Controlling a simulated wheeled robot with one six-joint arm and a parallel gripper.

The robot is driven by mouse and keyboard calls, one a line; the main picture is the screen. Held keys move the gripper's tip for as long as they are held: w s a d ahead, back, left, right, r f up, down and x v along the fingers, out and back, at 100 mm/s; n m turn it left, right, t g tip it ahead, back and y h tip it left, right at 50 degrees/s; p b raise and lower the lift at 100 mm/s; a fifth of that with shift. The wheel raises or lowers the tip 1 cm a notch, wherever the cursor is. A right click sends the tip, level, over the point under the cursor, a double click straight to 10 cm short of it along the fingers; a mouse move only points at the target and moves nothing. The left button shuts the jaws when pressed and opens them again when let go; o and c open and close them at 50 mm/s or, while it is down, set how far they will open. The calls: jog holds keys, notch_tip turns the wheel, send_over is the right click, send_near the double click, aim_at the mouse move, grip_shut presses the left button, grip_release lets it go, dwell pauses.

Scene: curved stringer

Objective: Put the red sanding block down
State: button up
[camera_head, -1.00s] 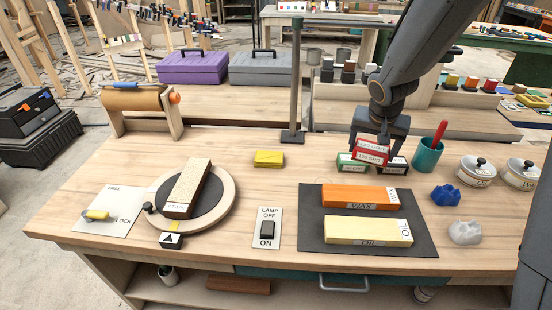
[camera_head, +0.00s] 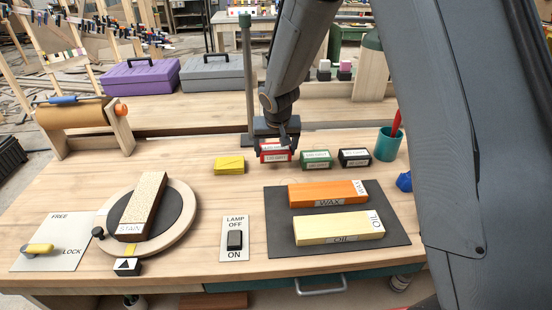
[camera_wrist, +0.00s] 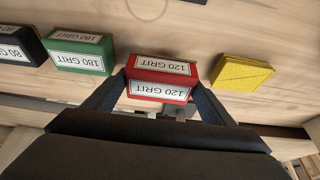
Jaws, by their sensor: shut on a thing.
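The red sanding block (camera_head: 275,155), labelled 120 GRIT, is between the fingers of my gripper (camera_head: 277,144), near the back of the workbench. In the wrist view the red block (camera_wrist: 161,78) sits between my two fingers (camera_wrist: 160,92), which are shut on it. It is at or just above the bench top; I cannot tell whether it touches. It stands in line between the yellow block (camera_head: 229,165) on its left and the green block (camera_head: 317,159) on its right.
A black 80 grit block (camera_head: 355,158) stands right of the green one, then a teal cup (camera_head: 388,145). A lamp post (camera_head: 249,90) rises just behind my gripper. A dark mat (camera_head: 400,230) carries an orange WAX block and a yellow OIL block in front.

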aim_at(275, 158)
jog(key=shift+f, duration=1.75)
jog(key=shift+f+b, duration=0.1)
jog(key=shift+b, duration=0.2)
jog(key=o, duration=1.1)
jog(key=shift+s+r, duration=0.1)
jog(key=shift+r, duration=0.4)
jog(key=v, duration=1.1)
jog(key=s+d+f+g, duration=0.1)
jog(key=s+d, duration=0.3)
jog(key=s, duration=0.4)
jog(key=s+d+g, duration=0.1)
jog(key=s+d, duration=0.4)
jog(key=s, duration=0.3)
jog(key=s+d+f+g, duration=0.1)
jog(key=s+d, duration=0.3)
jog(key=s, duration=0.5)
jog(key=shift+d+f+g+b, duration=0.3)
jog(key=shift+f+g+b, duration=0.05)
jog(key=shift+g, duration=0.15)
